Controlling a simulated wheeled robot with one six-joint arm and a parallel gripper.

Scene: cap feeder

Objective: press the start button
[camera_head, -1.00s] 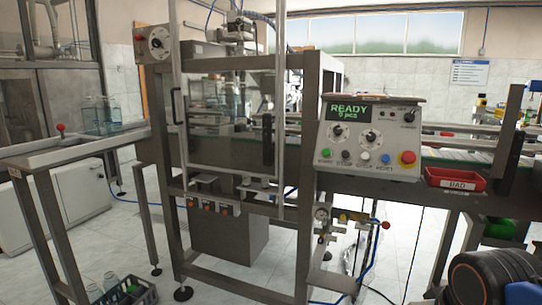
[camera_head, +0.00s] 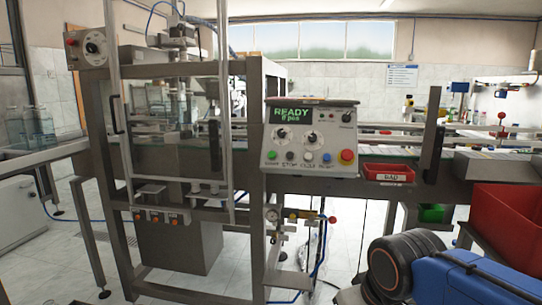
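The control panel (camera_head: 312,138) is a pale box on the front of the machine frame, right of the glazed cabinet. A red button (camera_head: 346,155) sits at the lower right end. My arm's dark joint and blue link show at the bottom right. My gripper is out of view.
A red BAD tray (camera_head: 388,173) is fixed right of the panel. A larger red bin (camera_head: 505,215) stands at the right edge. A pressure regulator with hoses (camera_head: 290,222) hangs below the panel. Glass bottles (camera_head: 30,126) stand at the far left. Floor shows in front of the machine.

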